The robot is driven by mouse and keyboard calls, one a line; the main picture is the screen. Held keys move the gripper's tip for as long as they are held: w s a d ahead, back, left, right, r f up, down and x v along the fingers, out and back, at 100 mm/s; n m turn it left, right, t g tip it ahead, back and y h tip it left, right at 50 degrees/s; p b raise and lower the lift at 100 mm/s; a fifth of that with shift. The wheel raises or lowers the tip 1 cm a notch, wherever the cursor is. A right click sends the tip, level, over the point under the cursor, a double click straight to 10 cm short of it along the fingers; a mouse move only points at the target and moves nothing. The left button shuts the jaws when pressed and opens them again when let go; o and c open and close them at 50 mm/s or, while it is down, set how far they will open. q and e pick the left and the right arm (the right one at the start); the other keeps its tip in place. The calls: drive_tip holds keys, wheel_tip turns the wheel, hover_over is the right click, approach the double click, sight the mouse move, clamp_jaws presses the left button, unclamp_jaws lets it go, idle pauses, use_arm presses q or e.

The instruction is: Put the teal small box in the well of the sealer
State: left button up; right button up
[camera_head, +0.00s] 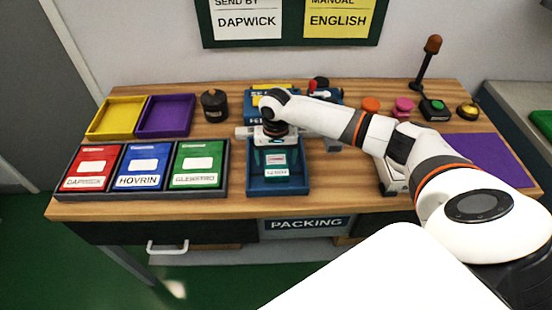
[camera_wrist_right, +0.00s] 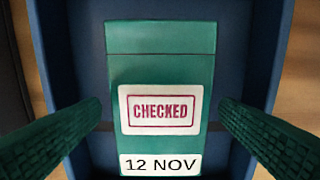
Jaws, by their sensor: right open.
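The teal small box (camera_head: 281,173) lies in a blue tray (camera_head: 299,188) at the middle of the bench's front. The right wrist view shows it close up (camera_wrist_right: 160,75), with a red CHECKED stamp and a 12 NOV label. My right gripper (camera_head: 276,160) is over the box and points down. In the right wrist view its two green fingers (camera_wrist_right: 160,120) are open, one on each side of the box, with gaps between. The blue sealer (camera_head: 335,98), with a red-tipped part, stands behind my right arm. Its well is hidden. My left gripper is out of view.
Red, blue and green packs lie in a dark rack (camera_head: 224,188) to the left. Yellow (camera_head: 103,133) and purple (camera_head: 185,132) trays and a dark canister (camera_head: 215,105) stand behind.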

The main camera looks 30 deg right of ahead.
sight(276, 160)
wheel_tip(276, 160, up, 11)
idle(0.3)
idle(0.5)
